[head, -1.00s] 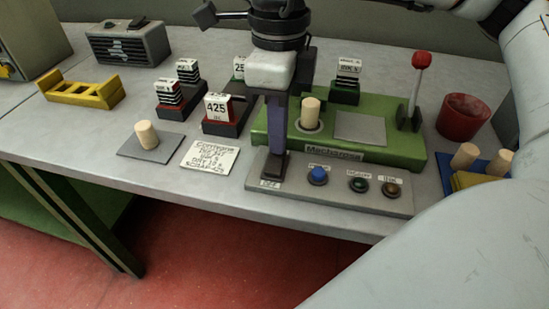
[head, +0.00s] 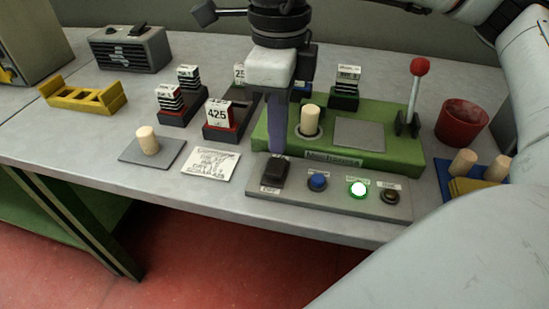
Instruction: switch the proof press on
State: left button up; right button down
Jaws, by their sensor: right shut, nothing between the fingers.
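The proof press (head: 400,157) is a green base with a red-knobbed lever (head: 417,90) standing upright at its right. A cork stopper (head: 310,120) stands in its round seat. In front lies a grey control panel (head: 335,196) with a black rocker switch (head: 274,174) at its left end, a blue button (head: 317,182), a lit green lamp (head: 358,189) and a dark, unlit button or lamp (head: 390,196). My right gripper (head: 277,150) is shut and empty, its fingers pointing down just behind and above the switch. Whether it touches the switch is unclear. My left gripper is out of view.
Number-stamp blocks (head: 219,118) stand left of the press. A cork on a grey plate (head: 165,158) and a written card (head: 210,163) lie front left. A yellow rack (head: 84,97), a grey box (head: 130,50), a red cup (head: 462,118) and a blue tray with corks (head: 451,170) stand around.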

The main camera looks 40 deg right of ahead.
aim_at(278, 161)
jog(key=shift+r+p, duration=1.3)
jog(key=shift+r, duration=1.05)
